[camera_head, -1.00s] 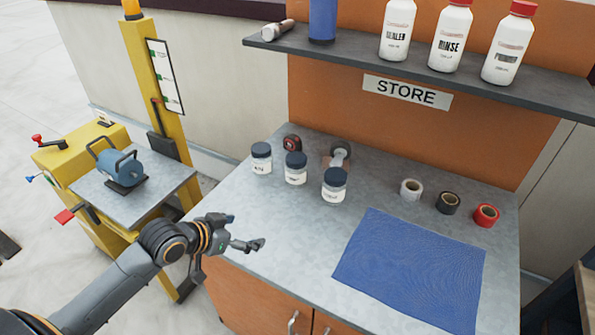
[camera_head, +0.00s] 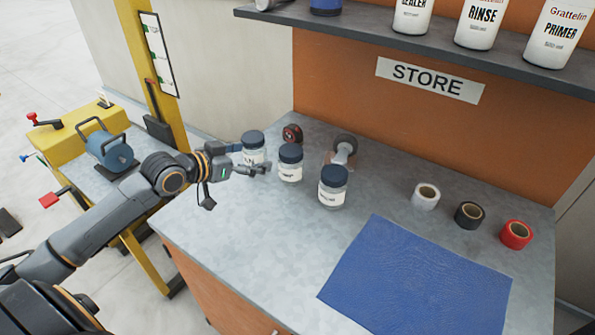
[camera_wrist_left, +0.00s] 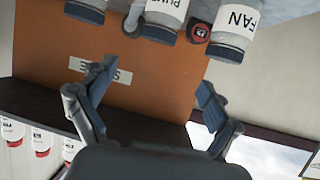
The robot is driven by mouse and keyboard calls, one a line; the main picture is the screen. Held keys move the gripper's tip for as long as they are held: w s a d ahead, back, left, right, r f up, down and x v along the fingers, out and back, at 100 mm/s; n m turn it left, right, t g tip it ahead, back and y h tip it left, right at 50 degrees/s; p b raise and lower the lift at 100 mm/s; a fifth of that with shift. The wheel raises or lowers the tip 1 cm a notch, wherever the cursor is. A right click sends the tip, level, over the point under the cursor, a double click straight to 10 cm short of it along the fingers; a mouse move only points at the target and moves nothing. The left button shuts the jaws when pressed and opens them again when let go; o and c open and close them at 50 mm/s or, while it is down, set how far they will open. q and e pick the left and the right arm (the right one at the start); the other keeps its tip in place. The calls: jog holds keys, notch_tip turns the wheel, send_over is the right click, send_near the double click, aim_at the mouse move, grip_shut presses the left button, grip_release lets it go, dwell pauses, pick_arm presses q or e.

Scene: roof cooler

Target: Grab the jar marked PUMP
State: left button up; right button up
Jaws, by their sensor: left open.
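Three clear jars with dark lids and white labels stand in a row on the grey counter. In the wrist view, which is upside down, the middle label starts with PUM and the right one reads FAN. The PUMP jar (camera_head: 290,164) is the middle one; it also shows at the top of the wrist view (camera_wrist_left: 167,10). The FAN jar (camera_head: 252,143) stands left of it, partly hidden by my gripper, and shows in the wrist view (camera_wrist_left: 236,25). My left gripper (camera_head: 250,160) is open and empty, just left of the PUMP jar. Its fingers spread wide in the wrist view (camera_wrist_left: 155,78).
The third jar (camera_head: 332,187) stands right of the PUMP jar. Tape rolls (camera_head: 470,215) and a blue mat (camera_head: 418,276) are at right. A shelf (camera_head: 400,37) with bottles overhangs the back.

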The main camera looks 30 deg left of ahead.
aim_at(286, 154)
pick_arm(q)
jog(key=x, duration=0.9)
jog(key=shift+w+f+p, duration=0.15)
jog(key=shift+f+p, duration=0.15)
jog(key=shift+f, duration=0.15)
jog(key=shift+w+d+f, duration=0.15)
jog(key=shift+w+d, duration=0.05)
jog(key=shift+w, duration=0.05)
jog(key=p+x, duration=0.1)
jog(key=x, duration=0.4)
jog(key=shift+s+d+f, duration=0.15)
jog(key=shift+f, duration=0.05)
pick_arm(e)
jog(key=shift+w+a+r, duration=0.1)
jog(key=shift+w+r, duration=0.35)
jog(key=shift+r, duration=0.1)
pick_arm(q)
jog(key=shift+c, duration=0.2)
jog(key=c, duration=1.4)
jog(key=shift+r, duration=0.1)
jog(key=shift+c, duration=1.1)
